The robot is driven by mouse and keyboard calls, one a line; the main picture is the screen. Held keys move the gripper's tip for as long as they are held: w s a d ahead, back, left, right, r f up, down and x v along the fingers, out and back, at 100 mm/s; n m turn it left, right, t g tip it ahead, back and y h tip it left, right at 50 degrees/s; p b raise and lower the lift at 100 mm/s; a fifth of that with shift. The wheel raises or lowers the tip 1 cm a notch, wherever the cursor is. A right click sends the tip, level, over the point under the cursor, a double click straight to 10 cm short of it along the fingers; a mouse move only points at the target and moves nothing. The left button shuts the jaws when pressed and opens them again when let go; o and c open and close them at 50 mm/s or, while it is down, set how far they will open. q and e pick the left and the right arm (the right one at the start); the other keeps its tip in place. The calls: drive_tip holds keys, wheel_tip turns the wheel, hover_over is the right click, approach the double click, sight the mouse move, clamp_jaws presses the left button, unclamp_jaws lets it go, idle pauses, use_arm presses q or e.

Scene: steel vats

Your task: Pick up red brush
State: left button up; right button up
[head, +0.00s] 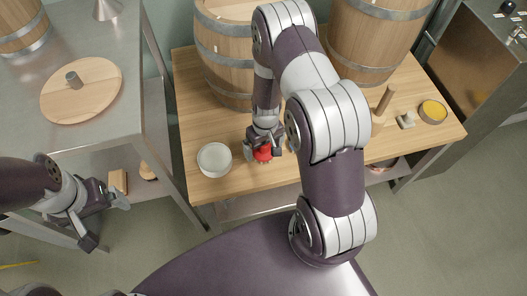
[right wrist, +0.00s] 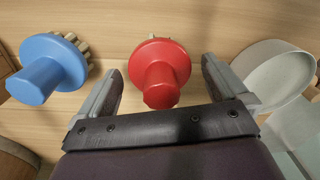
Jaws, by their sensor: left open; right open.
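The red brush (right wrist: 160,70) has a round red head, a thick red handle and pale bristles. It lies on the wooden table in the right wrist view, and in the head view the red brush (head: 263,153) shows partly under my right gripper (head: 264,147). In the right wrist view my right gripper (right wrist: 160,85) is open, with one finger on each side of the red brush. I cannot tell whether the fingers touch it. My left gripper (head: 107,222) is open and empty at the lower left, away from the table.
A blue brush (right wrist: 50,68) lies beside the red one. A white bowl (head: 214,159) stands close by on the wooden table (head: 225,187). Wooden barrels (head: 222,50) stand behind. A steel table (head: 130,70) with a round wooden lid (head: 95,95) is at the left.

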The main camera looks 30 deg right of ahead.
drive_tip(key=shift+f, duration=0.25)
drive_tip(key=shift+r, duration=0.1)
drive_tip(key=c, duration=1.2)
drive_tip(key=shift+r, duration=0.1)
drive_tip(key=shift+r, duration=0.3)
drive_tip(key=r, duration=0.2)
drive_tip(key=r+p, duration=0.1)
drive_tip(key=r, duration=0.1)
drive_tip(key=shift+s+a, duration=0.1)
drive_tip(key=shift+s, duration=0.3)
drive_tip(key=s+a+r, duration=0.1)
drive_tip(key=s+r, duration=0.1)
drive_tip(key=s, duration=0.1)
drive_tip(key=s+a+r, duration=0.1)
drive_tip(key=s+r, duration=0.1)
drive_tip(key=s, duration=0.2)
drive_tip(key=s+a+r, duration=0.1)
drive_tip(key=s+r, duration=0.1)
drive_tip(key=s, duration=0.1)
drive_tip(key=shift+s+a+r, duration=0.1)
drive_tip(key=shift+s, duration=0.1)
